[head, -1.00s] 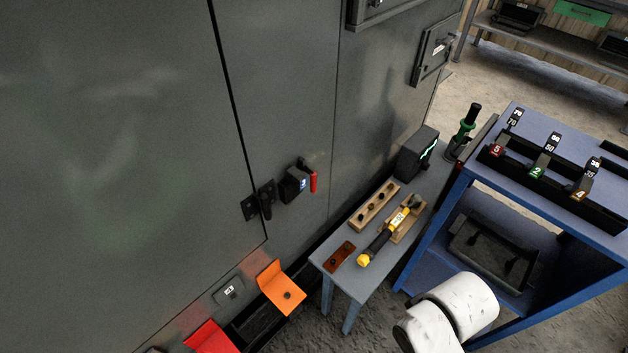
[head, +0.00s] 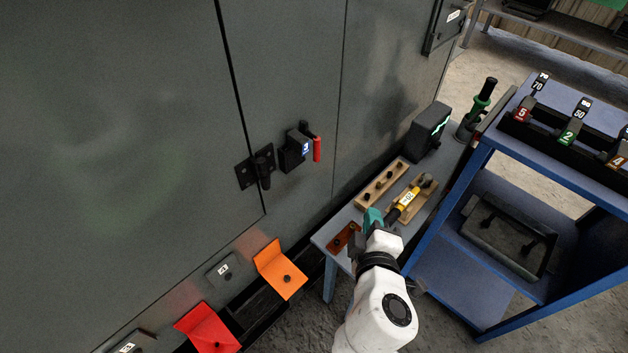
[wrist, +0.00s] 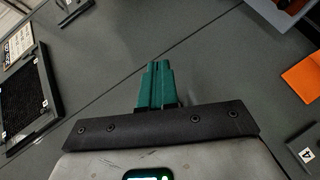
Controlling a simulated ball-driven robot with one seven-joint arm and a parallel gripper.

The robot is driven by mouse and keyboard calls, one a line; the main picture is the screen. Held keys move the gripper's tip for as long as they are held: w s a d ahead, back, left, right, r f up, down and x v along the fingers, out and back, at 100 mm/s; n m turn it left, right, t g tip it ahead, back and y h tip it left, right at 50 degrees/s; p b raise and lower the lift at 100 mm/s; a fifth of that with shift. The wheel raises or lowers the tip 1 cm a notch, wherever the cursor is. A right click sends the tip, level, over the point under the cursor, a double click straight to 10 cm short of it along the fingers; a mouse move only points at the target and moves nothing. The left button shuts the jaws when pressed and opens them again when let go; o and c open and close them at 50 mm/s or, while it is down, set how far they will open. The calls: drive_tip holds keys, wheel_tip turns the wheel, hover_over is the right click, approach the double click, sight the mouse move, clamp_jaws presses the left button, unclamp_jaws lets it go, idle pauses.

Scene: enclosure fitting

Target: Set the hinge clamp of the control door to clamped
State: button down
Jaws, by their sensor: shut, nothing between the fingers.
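The hinge clamp looks like the black block (head: 294,154) with a blue label and a red lever (head: 317,149), mounted on the grey door (head: 290,80) in the head view. The red lever hangs roughly upright on its right side. A black hinge (head: 256,170) sits just left of it, at the door seam. My gripper (head: 373,218) has teal fingers and is in front of the small side table, below and right of the clamp, apart from it. In the wrist view the teal fingers (wrist: 158,85) are together, with nothing between them. I cannot make out the clamp there.
A blue-grey side table (head: 325,240) holds wooden blocks, a yellow-black tool (head: 405,200) and a black box (head: 428,130). A blue rack (head: 470,170) stands at right. Orange (head: 280,272) and red (head: 207,328) flaps jut out low along the cabinet.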

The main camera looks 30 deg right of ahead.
drive_tip(key=w+a+n+t+y+b, duration=0.1)
drive_tip(key=a+n+t, duration=0.1)
drive_tip(key=a, duration=0.3)
drive_tip(key=w+a+r+n+t+y+b, duration=0.1)
drive_tip(key=w+a+n+t+y, duration=0.1)
drive_tip(key=a+n, duration=0.3)
drive_tip(key=shift+w+a+r+t, duration=0.3)
drive_tip(key=shift+a+t, duration=0.15)
drive_tip(key=shift+t, duration=0.25)
drive_tip(key=d+p+x, duration=0.1)
drive_tip(key=d+x, duration=0.1)
drive_tip(key=x, duration=1)
drive_tip(key=shift+d, duration=0.5)
drive_tip(key=shift+f+b, duration=0.25)
drive_tip(key=shift+b, duration=0.1)
